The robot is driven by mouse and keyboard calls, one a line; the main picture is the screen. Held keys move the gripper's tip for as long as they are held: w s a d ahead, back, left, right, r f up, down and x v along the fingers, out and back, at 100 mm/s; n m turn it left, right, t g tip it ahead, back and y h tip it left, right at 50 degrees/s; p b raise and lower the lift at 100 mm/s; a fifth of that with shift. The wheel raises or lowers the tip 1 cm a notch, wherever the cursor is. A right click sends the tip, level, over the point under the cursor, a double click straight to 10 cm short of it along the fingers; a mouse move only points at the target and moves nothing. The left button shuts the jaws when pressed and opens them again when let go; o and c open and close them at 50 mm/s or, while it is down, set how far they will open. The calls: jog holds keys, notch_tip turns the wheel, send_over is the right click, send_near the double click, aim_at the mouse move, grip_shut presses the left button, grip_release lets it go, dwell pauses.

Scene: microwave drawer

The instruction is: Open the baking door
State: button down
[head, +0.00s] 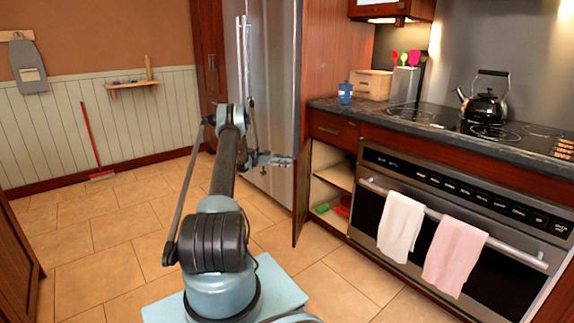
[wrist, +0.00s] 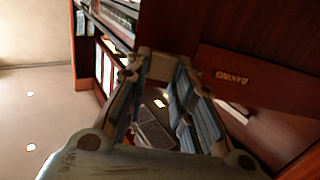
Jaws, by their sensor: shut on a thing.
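The baking door (head: 299,196) is a reddish-brown cabinet door below the counter, left of the oven. It stands swung well out from the cabinet, nearly edge-on in the head view, and the shelves inside show. In the wrist view the door's brown panel (wrist: 250,95) carries an upside-down BAKING label. My gripper (head: 284,160) is at the outer side of the door near its top. In the wrist view my gripper's fingers (wrist: 160,72) close on a part at the door, seemingly its handle; the exact contact is partly hidden.
The open cabinet (head: 335,172) holds green and red items low down. The oven (head: 450,240) with two towels stands to its right, and the steel fridge (head: 275,90) stands behind my arm. Tiled floor (head: 110,230) is clear to the left.

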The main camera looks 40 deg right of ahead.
jog(key=c, duration=1.4)
grip_release()
jog(key=shift+o, duration=0.2)
jog(key=shift+w, duration=0.1)
jog(key=v, duration=0.7)
jog(key=shift+w+a, duration=0.2)
jog(key=shift+c, duration=0.3)
